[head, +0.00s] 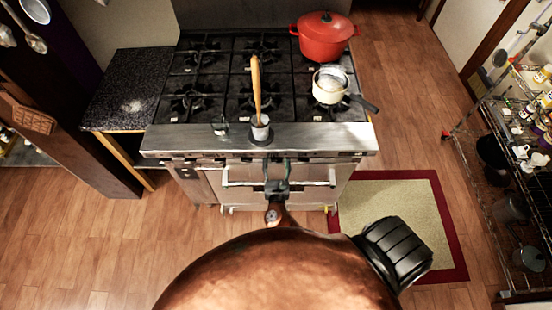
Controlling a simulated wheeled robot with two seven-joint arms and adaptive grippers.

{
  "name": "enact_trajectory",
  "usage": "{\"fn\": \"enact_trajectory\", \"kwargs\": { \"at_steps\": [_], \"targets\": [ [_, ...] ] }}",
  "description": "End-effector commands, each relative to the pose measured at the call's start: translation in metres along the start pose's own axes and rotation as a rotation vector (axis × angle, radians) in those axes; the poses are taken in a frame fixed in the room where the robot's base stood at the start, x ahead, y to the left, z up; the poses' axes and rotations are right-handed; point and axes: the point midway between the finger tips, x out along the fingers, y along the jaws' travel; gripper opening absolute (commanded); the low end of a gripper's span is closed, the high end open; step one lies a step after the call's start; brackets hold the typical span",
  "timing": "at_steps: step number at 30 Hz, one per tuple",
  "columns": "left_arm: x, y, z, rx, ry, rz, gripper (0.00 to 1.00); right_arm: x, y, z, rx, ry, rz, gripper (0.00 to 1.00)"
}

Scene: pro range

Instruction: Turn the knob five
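The stove (235,143) stands ahead, with a steel front edge and a row of small dark knobs below it. The knobs are tiny and partly under the edge, so I cannot tell which is knob five. A dark gripper (277,172), probably my right one, is at the middle of the stove front, just below the edge. Its two fingers point at the panel and look a little apart. I cannot tell whether a knob is between them or touched. Its arm is mostly hidden behind a large copper shape (275,275). My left gripper does not show.
A cup (260,130) with a wooden utensil stands at the front edge. A dark counter (128,88) adjoins left; a wire shelf (500,150) stands right.

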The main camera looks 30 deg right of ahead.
Motion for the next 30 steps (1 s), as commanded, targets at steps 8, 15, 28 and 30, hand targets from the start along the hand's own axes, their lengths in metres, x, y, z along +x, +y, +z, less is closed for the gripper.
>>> {"fn": "enact_trajectory", "kwargs": {
  "at_steps": [8, 15, 28, 30],
  "targets": [
    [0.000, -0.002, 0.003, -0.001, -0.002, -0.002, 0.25, -0.001, -0.001, 0.000, -0.001, 0.000, -0.001, 0.52],
    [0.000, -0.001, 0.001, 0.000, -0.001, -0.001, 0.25, -0.032, -0.001, -0.001, -0.001, 0.002, 0.000, 0.52],
    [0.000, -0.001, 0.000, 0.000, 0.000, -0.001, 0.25, -0.109, 0.000, 0.000, -0.001, 0.000, 0.000, 0.52],
    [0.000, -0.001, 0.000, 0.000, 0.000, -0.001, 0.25, -0.115, 0.000, 0.000, -0.001, 0.000, 0.000, 0.52]
  ]
}}
